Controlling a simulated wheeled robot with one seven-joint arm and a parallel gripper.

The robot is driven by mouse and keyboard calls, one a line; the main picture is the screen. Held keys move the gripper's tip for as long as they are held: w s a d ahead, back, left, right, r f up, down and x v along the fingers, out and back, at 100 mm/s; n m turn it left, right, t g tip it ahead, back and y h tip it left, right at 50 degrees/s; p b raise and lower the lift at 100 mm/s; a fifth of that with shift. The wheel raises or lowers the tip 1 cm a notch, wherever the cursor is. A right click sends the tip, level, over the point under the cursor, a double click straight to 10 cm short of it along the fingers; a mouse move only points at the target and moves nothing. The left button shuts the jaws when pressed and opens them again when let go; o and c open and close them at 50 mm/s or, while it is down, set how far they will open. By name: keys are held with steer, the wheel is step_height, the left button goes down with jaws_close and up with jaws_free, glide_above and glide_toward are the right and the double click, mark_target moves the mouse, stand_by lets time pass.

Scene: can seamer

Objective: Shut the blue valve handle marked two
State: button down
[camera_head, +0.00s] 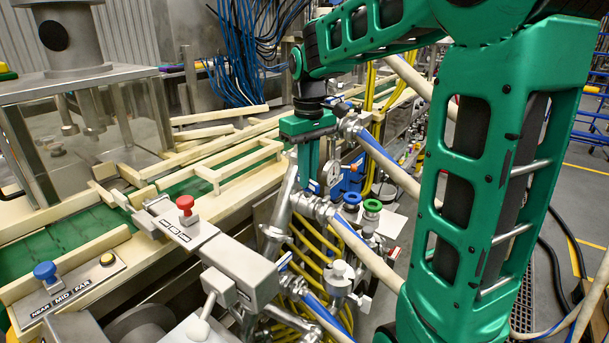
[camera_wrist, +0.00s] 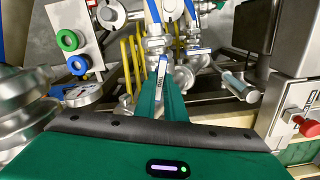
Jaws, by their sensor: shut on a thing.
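A blue valve handle (camera_wrist: 162,68) with a white lettered plate shows in the wrist view, pointing towards me from the metal pipework. The lettering is too small for me to read surely. My gripper (camera_wrist: 160,100) has its green fingers closed around the near end of this handle. In the head view my gripper (camera_head: 309,155) reaches down among the pipes beside a round gauge, and the handle it holds is hidden there.
A pressure gauge (camera_wrist: 88,93) and a panel with green and blue rings (camera_wrist: 70,40) are close at left. A grey box with a red knob (camera_wrist: 308,127) stands at right. Yellow hoses (camera_head: 315,245) hang below. The green conveyor (camera_head: 60,240) runs at left.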

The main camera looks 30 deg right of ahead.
steer(key=m, duration=0.5)
steer(key=shift+m, duration=0.3)
stand_by(0.4)
steer(key=c, duration=1.8)
jaws_free()
steer(key=shift+c, duration=0.2)
step_height(320, 180, up, 11)
steer(key=shift+f, duration=0.1)
